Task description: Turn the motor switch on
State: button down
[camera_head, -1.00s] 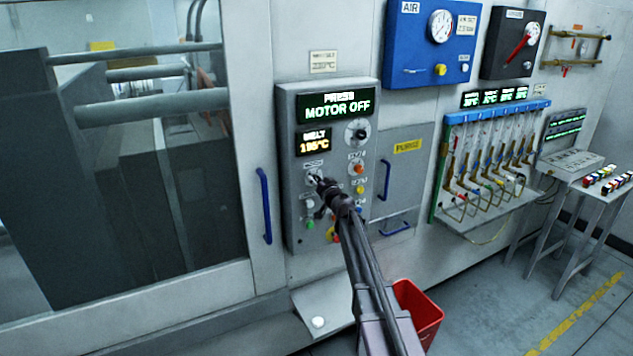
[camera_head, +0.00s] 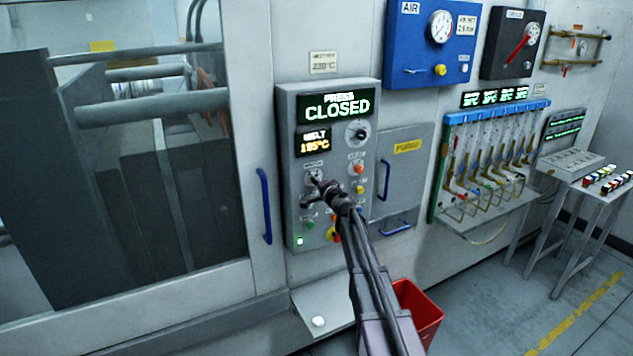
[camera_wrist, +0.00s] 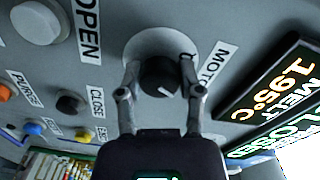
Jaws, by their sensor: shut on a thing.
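The motor switch (camera_wrist: 160,76) is a round black knob with a white pointer line, on a pale round plate beside a label reading MOTOR. My gripper (camera_wrist: 158,82) is shut on this knob, one finger on each side, in the wrist view. In the head view my gripper (camera_head: 314,190) is at the left middle of the grey control panel (camera_head: 290,130) and hides much of the switch. The press display (camera_head: 337,106) reads PRESS CLOSED in green. A small green lamp (camera_head: 299,241) is lit at the panel's lower left.
A large white button (camera_wrist: 36,22) labelled OPEN and small coloured buttons sit close to my gripper. A blue door handle (camera_head: 264,206) is left of the panel. A red bin (camera_head: 418,312) stands below right, and a pale shelf (camera_head: 322,308) juts out underneath.

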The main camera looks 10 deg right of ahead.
jog(key=shift+w+m, duration=0.1)
jog(key=shift+m, duration=0.5)
jog(key=shift+c, duration=1.3)
grip_release()
jog(key=v, duration=0.7)
jog(key=shift+s, duration=0.3)
jog(key=shift+d, duration=0.15)
